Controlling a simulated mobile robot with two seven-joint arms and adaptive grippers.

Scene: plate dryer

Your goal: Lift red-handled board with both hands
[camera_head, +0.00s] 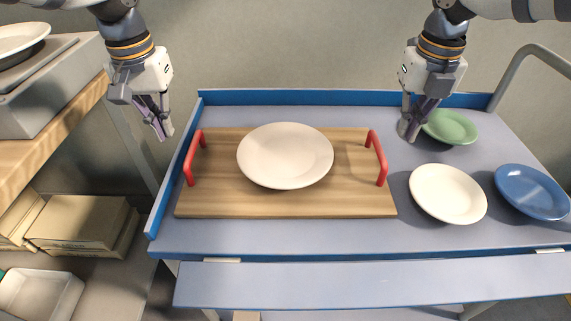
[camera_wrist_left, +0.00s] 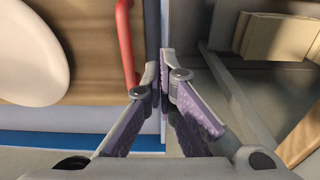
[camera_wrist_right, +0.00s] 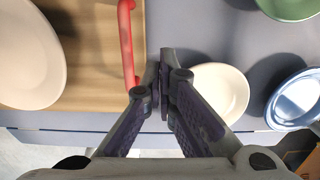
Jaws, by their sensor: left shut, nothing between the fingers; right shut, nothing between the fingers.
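The wooden board (camera_head: 220,203) lies flat on the blue-grey table, with a red handle at its left end (camera_head: 190,160) and another at its right end (camera_head: 380,160). A white plate (camera_head: 285,156) rests on its middle. My left gripper (camera_head: 163,130) is shut and empty, above the table's left edge, to the left of the left handle. That handle shows beside the fingers in the left wrist view (camera_wrist_left: 126,45). My right gripper (camera_head: 406,130) is shut and empty above the table, to the right of the right handle, which also shows in the right wrist view (camera_wrist_right: 127,45).
A green plate (camera_head: 452,127), a cream plate (camera_head: 448,194) and a blue plate (camera_head: 532,192) lie right of the board. A raised blue rim (camera_head: 300,98) runs along the back and left. A wooden shelf (camera_head: 50,125) stands at the left. The table front (camera_head: 330,238) is clear.

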